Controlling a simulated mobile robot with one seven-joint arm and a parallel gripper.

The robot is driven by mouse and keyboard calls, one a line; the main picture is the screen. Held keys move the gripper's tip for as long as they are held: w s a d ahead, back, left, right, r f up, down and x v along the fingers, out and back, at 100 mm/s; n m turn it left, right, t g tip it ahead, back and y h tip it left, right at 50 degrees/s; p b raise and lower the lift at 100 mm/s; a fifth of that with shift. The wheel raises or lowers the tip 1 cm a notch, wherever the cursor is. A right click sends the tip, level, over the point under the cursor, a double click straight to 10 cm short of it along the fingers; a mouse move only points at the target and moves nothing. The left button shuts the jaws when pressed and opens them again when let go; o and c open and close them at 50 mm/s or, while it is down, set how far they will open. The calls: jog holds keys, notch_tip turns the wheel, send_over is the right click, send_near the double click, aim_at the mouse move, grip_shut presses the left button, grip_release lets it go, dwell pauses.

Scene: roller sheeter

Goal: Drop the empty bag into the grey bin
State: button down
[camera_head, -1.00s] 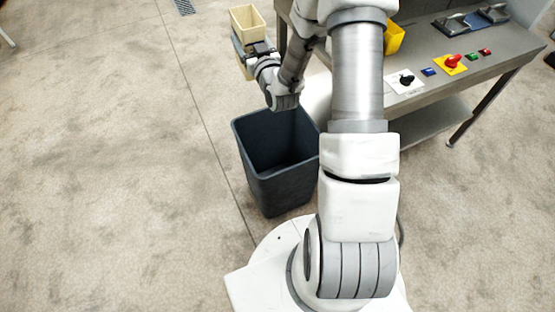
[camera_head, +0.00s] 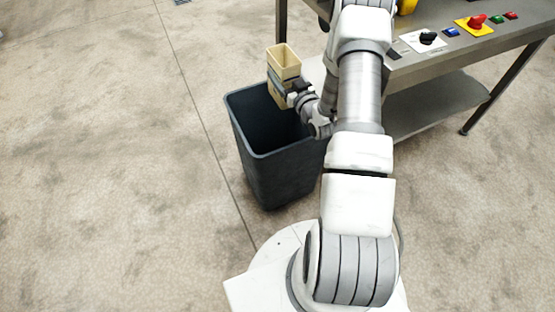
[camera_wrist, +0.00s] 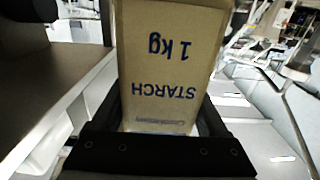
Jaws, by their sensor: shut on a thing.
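The bag is tan and open at the top, and in the head view the bag (camera_head: 284,62) stands upright at the far rim of the bin. In the wrist view the bag (camera_wrist: 168,60) shows "STARCH 1 kg" upside down. My gripper (camera_head: 291,88) is shut on the bag, and its dark fingers show on both sides of it in the wrist view (camera_wrist: 165,125). The dark grey bin (camera_head: 280,172) stands on the floor, open at the top. The bag appears over the bin's far part; its exact height above the rim cannot be told.
A steel table (camera_head: 480,50) stands to the right with a lower shelf (camera_head: 430,105). On it are a black knob (camera_head: 428,38), a red knob on a yellow plate (camera_head: 476,21), and small blue, green and red buttons. The floor left of the bin is clear.

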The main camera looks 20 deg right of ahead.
jog(key=shift+f+b, duration=1.6)
jog(key=shift+f, duration=1.25)
grip_release()
jog(key=shift+r, duration=0.15)
jog(key=shift+r+p, duration=0.35)
notch_tip(320, 180, up, 3)
jog(key=shift+r+p, duration=0.15)
jog(key=shift+p, duration=0.7)
jog(key=s+d+r+p, duration=0.3)
jog(key=s+d+r, duration=0.3)
jog(key=s+d, duration=0.2)
jog(key=shift+s+r, duration=0.3)
jog(key=shift+r, duration=0.1)
